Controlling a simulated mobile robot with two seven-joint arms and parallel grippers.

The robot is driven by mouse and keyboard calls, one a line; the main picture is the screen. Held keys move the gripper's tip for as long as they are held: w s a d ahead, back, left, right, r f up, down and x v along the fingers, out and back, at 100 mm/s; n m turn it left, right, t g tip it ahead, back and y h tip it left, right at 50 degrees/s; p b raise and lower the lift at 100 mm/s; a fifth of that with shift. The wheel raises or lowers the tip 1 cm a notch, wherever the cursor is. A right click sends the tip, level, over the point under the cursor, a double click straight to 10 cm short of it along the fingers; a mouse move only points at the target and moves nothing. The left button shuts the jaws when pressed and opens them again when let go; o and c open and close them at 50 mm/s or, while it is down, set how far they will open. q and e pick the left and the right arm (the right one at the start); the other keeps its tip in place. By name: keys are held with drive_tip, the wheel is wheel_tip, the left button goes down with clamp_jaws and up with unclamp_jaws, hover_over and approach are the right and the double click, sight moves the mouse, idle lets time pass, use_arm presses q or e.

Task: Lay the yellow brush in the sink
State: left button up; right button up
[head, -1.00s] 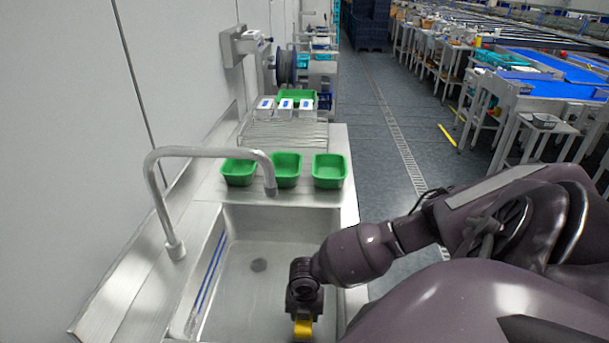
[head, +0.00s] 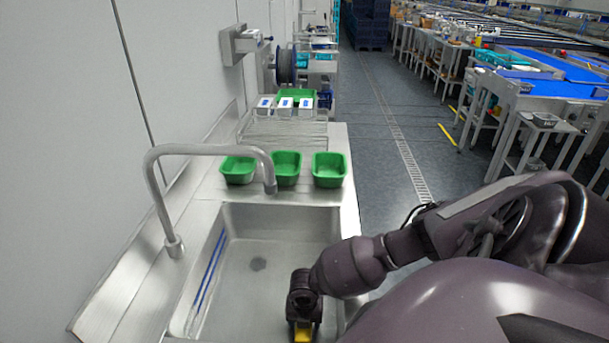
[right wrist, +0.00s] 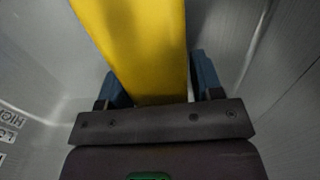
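The yellow brush (head: 303,333) shows at the bottom of the head view, below my right gripper (head: 304,318). In the right wrist view the brush (right wrist: 140,45) runs up from between the blue fingers of the right gripper (right wrist: 153,85), which are shut on it. Its far end is out of view. The steel sink (head: 250,290) is below the gripper, and its grey walls (right wrist: 235,40) surround the brush in the right wrist view. I cannot tell whether the brush touches the sink floor. My left gripper is not in view.
A curved faucet (head: 215,152) arches over the sink's left side. Three green trays (head: 286,170) stand on the counter behind the sink. A blue stick-like item (head: 208,272) lies along the sink's left wall. The sink floor around the drain (head: 258,264) is clear.

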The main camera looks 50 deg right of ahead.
drive_tip(key=shift+o, duration=0.9)
wheel_tip(320, 180, up, 12)
drive_tip(key=shift+r, duration=0.2)
